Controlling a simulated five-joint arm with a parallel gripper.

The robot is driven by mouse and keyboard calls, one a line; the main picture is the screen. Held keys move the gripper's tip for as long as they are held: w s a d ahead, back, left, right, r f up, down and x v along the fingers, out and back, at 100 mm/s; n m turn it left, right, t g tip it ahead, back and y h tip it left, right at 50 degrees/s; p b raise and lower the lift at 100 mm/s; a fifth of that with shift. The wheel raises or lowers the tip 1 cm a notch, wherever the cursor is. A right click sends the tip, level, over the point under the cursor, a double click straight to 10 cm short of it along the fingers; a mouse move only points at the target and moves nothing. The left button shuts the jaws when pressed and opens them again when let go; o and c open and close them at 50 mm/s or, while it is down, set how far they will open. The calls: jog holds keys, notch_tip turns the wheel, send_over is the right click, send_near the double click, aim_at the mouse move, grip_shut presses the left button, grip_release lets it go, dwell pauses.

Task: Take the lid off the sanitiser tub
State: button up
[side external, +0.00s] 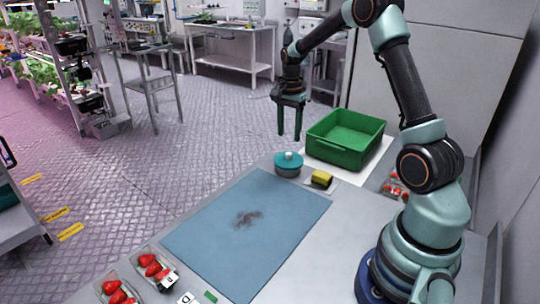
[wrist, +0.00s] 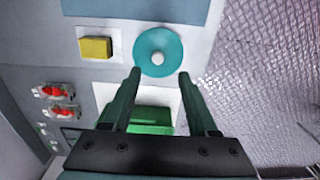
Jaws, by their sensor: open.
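The sanitiser tub (side external: 287,170) is a round grey tub on the table, at the far end of the blue mat. Its teal lid (side external: 289,160) with a pale knob sits on top. In the wrist view the lid (wrist: 158,52) shows from above, with the knob near its middle. My gripper (side external: 290,138) is open and empty, pointing down above the level of the tub. In the wrist view my gripper's fingertips (wrist: 160,72) are apart and the lid lies just beyond them. The tub's body is hidden under the lid in the wrist view.
A green crate (side external: 313,149) stands right of the tub. A yellow sponge (side external: 321,178) lies close by it. The blue mat (side external: 290,215) has a dark smudge. Strawberry punnets (side external: 152,266) stand at the front left, and others (side external: 396,187) near my base.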

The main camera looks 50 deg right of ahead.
aim_at(289, 153)
jog(key=shift+s+f, duration=0.2)
jog(key=shift+f, duration=3.3)
jog(key=shift+c, duration=0.3)
grip_shut()
